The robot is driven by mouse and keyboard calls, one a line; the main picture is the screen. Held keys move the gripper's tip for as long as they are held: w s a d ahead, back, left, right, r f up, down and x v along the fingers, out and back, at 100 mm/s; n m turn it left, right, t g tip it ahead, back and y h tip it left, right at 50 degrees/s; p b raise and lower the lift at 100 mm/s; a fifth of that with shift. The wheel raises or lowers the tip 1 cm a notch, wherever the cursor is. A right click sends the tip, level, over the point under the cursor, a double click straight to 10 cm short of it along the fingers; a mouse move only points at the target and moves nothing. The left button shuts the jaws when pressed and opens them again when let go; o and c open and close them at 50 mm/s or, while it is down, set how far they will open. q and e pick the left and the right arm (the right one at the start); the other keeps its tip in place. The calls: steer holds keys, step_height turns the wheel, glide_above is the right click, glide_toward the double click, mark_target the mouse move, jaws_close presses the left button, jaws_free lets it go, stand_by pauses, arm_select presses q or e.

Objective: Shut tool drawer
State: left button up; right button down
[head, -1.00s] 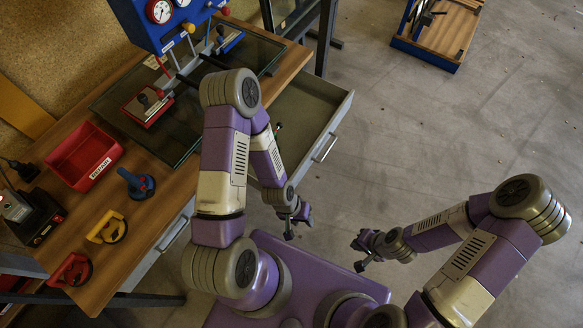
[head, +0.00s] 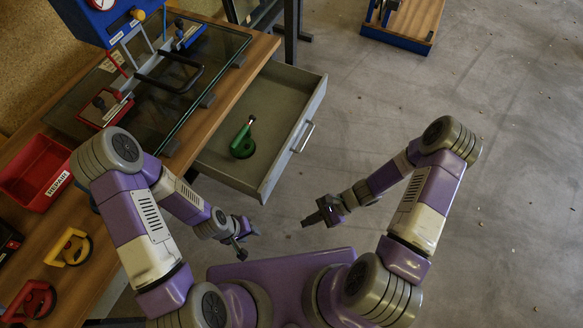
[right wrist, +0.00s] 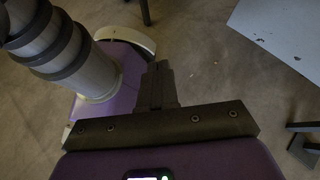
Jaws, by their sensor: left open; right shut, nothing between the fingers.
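The tool drawer (head: 219,159) is pulled out from under the workbench, with a silver handle (head: 303,136) on its front panel. A green tool (head: 243,140) with a round base lies inside it. My left gripper (head: 242,243) is open and empty, below the drawer's near corner and apart from it. My right gripper (head: 313,220) is shut and empty, below and right of the drawer front, not touching it. In the right wrist view its closed fingers (right wrist: 158,85) show over the floor, with nothing between them.
The wooden workbench (head: 205,130) carries a glass pane (head: 166,112), a red bin (head: 37,172) and a yellow suction cup (head: 70,248). A blue-edged wooden stand (head: 400,38) is at the top right. The floor right of the drawer is clear.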

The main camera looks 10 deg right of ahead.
steer(key=w+d+m+t+y+b, duration=0.35)
steer(key=w+m+t, duration=0.2)
steer(key=w, duration=0.25)
steer(key=m+t+b, duration=0.2)
steer(key=m+t, duration=0.3)
steer(key=t, duration=0.2)
glide_toward(285, 158)
steer(key=shift+g+y, duration=0.25)
steer(key=b+x, duration=0.2)
steer(key=x, duration=0.3)
steer(key=shift+w+a+r, duration=0.15)
steer(key=shift+w+a, duration=0.1)
steer(key=shift+w, duration=0.1)
arm_select(q)
step_height(285, 158, down, 10)
steer(key=shift+r+b, duration=0.2)
steer(key=shift+b, duration=0.15)
arm_select(e)
steer(key=shift+w+a, duration=0.3)
steer(key=shift+a, duration=0.15)
